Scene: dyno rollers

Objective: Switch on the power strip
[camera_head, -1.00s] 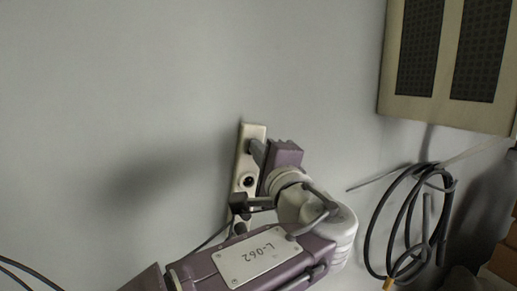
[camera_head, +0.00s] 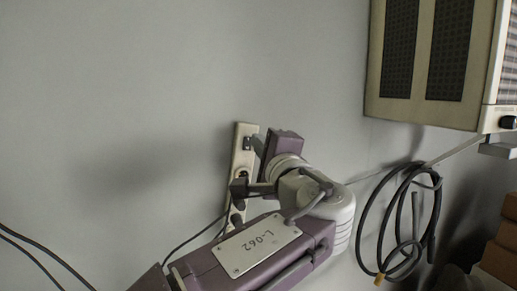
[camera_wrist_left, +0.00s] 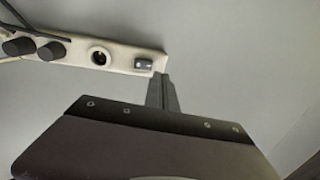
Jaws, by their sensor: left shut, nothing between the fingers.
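The pale power strip (camera_head: 239,160) is fixed upright on the grey wall, partly hidden by my left arm. In the left wrist view the strip (camera_wrist_left: 76,53) runs across the top left, with two dark plugs (camera_wrist_left: 50,50), an open round socket (camera_wrist_left: 99,57) and a small dark switch (camera_wrist_left: 143,63) at its right end. The switch (camera_head: 247,143) shows near the strip's top in the head view. My left gripper (camera_head: 256,142) is shut and empty, its tips (camera_wrist_left: 161,78) close beside the switch end; contact cannot be told. My right gripper is out of view.
A beige cabinet (camera_head: 370,93) with dark grilles hangs at upper right. A coiled black cable (camera_head: 362,235) hangs below it, and brown boxes (camera_head: 503,250) stand at the right edge. Thin black cables (camera_head: 45,250) run at lower left. The wall left of the strip is clear.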

